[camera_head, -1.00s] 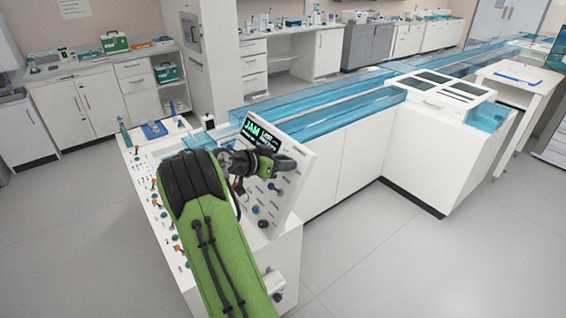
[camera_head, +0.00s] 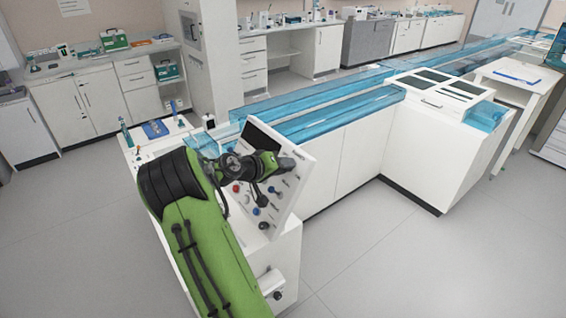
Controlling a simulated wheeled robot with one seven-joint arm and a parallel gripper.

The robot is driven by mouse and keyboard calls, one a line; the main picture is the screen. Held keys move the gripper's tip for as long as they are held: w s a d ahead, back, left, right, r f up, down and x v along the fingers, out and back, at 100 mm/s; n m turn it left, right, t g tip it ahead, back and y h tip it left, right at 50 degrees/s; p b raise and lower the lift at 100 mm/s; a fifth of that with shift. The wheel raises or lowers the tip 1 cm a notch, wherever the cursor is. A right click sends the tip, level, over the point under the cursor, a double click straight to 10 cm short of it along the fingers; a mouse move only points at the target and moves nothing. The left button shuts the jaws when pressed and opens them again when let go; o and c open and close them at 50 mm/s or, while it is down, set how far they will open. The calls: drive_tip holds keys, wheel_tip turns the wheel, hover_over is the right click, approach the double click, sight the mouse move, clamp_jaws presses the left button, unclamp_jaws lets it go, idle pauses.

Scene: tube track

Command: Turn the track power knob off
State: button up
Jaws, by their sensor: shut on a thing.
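A white upright control panel (camera_head: 293,196) stands at the near end of the track bench, with a dark, blank screen (camera_head: 262,137) at its top. My gripper (camera_head: 284,165) is at the right part of the panel face, below the screen, shut on a knob there. That knob, the track power knob by its place under my gripper, is hidden by it, so its pointer cannot be seen.
Blue clear-covered tracks (camera_head: 325,112) run back from the panel to a white machine (camera_head: 440,100). The grey floor (camera_head: 400,255) at the right is clear.

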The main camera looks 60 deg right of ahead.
drive_tip(key=n+p, duration=0.2)
drive_tip(key=n, duration=0.1)
drive_tip(key=shift+r+n, duration=0.15)
drive_tip(key=shift+n, duration=0.15)
drive_tip(key=shift+n+t+y+p, duration=0.3)
drive_tip(key=shift+n+p, duration=0.85)
drive_tip(key=shift+n, duration=0.35)
drive_tip(key=o, duration=1)
drive_tip(key=shift+o, duration=0.2)
drive_tip(key=v, duration=1.5)
drive_tip(key=shift+a, duration=0.35)
drive_tip(key=shift+w, duration=0.15)
